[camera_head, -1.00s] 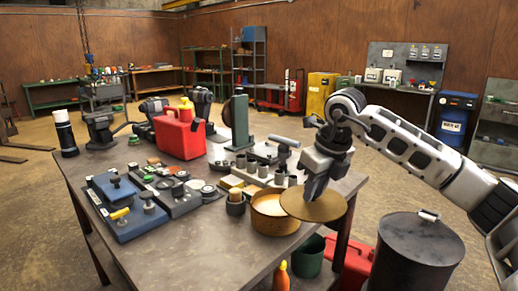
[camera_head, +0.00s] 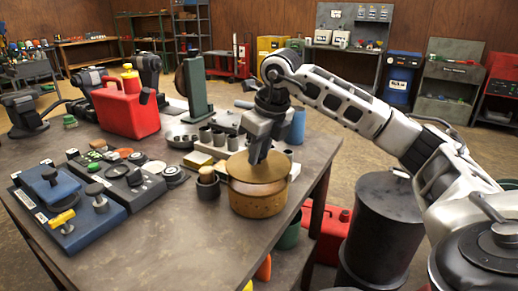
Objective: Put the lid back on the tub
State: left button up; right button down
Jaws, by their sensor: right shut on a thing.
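The tub (camera_head: 257,200) is a round tan container standing near the right edge of the workbench. The lid (camera_head: 241,168) is a flat golden-brown disc. It lies over the tub's mouth and looks slightly off or tilted, with a paler band showing below it at the right. My right gripper (camera_head: 257,157) points down from above and is shut on the lid's top; its fingertips hide the grasped part. Whether the lid is fully seated cannot be told. My left gripper is not in view.
A dark cup with a brush-like piece (camera_head: 207,186) stands just left of the tub. Several grey cups stand behind it. A blue device (camera_head: 68,207) and a red canister (camera_head: 125,105) are farther left. The bench front (camera_head: 165,235) is clear. A dark drum (camera_head: 382,225) stands beside the bench.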

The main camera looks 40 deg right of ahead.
aim_at(261, 157)
jog(key=shift+f+b, duration=0.45)
jog(key=shift+f, duration=0.45)
jog(key=shift+w, duration=0.1)
dwell(0.8)
jog(key=shift+f, duration=0.7)
jog(key=c, duration=1.5)
grip_release()
jog(key=shift+c, duration=0.2)
